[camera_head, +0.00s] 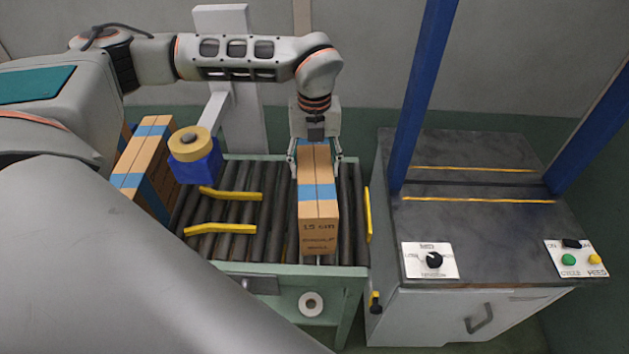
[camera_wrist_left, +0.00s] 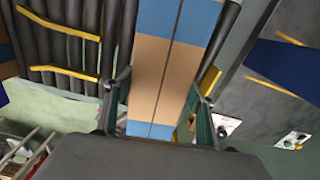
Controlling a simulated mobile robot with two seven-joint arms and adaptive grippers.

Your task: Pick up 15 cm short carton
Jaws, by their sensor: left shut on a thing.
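The carton (camera_head: 319,225) is a long brown box with blue tape bands and "15 cm" printed on its near end. It lies lengthwise on the roller conveyor (camera_head: 265,240), in the head view's middle. My left gripper (camera_head: 316,165) reaches down over its far part and is shut on it, one finger at each side. In the left wrist view the carton (camera_wrist_left: 165,75) runs between the two fingers of the gripper (camera_wrist_left: 160,105). Its underside is hidden, so I cannot tell whether it touches the rollers. My right gripper is not in view.
Yellow guide rails (camera_head: 228,193) lie on the conveyor left of the carton, and another yellow rail (camera_head: 368,214) stands close at its right. More taped cartons (camera_head: 145,160) and a tape roll (camera_head: 190,142) are at left. A grey machine with blue posts (camera_head: 420,95) stands at right.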

